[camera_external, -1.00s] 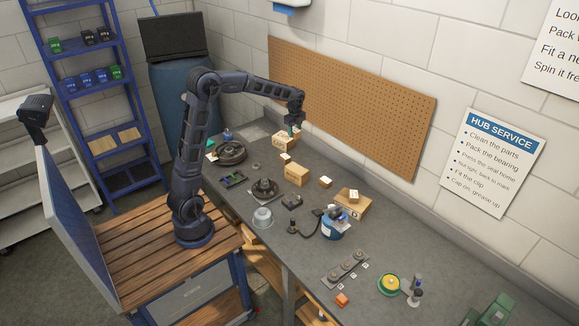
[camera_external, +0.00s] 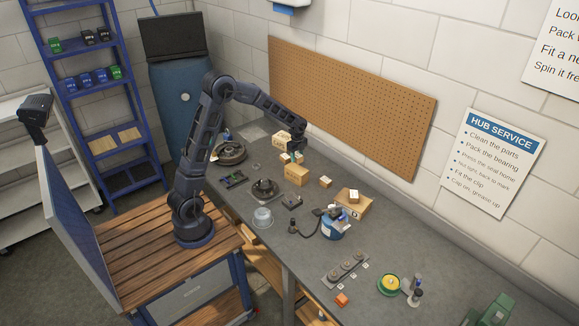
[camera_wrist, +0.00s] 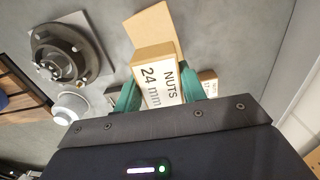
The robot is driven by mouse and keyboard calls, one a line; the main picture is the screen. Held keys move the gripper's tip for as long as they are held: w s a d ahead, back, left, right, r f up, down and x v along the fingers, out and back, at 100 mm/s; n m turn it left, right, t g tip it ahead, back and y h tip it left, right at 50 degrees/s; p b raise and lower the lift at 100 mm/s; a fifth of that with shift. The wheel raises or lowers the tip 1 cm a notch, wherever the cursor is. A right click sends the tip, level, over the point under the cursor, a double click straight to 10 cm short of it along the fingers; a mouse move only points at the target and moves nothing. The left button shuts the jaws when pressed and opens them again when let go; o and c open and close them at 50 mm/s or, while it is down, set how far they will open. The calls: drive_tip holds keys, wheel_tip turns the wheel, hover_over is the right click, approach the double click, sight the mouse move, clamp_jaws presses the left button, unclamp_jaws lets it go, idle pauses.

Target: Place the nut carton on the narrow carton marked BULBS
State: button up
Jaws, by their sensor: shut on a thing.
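The nut carton (camera_wrist: 160,83), a pale box reading NUTS 24 mm, sits between the green fingers of my gripper (camera_wrist: 160,92) in the wrist view. My gripper is shut on it. In the external view my gripper (camera_external: 292,158) is low over the far part of the bench, with the carton small and mostly hidden. I cannot tell whether it touches the bench. A tan carton (camera_wrist: 153,28) lies just beyond it in the wrist view. I cannot read BULBS on any carton.
A carton (camera_external: 282,137) stands behind my gripper, and another (camera_external: 296,175) stands in front. A small carton (camera_external: 325,182) is further right. A small labelled carton (camera_wrist: 209,80) is close to my right finger. A hub (camera_external: 264,188) and clear cup (camera_external: 262,217) stand nearer.

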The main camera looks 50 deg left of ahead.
sight(297, 168)
drive_tip(key=shift+f, duration=2.7)
drive_tip(key=o, duration=1.1)
drive_tip(key=shift+f, duration=0.1)
drive_tip(key=shift+o, duration=0.2)
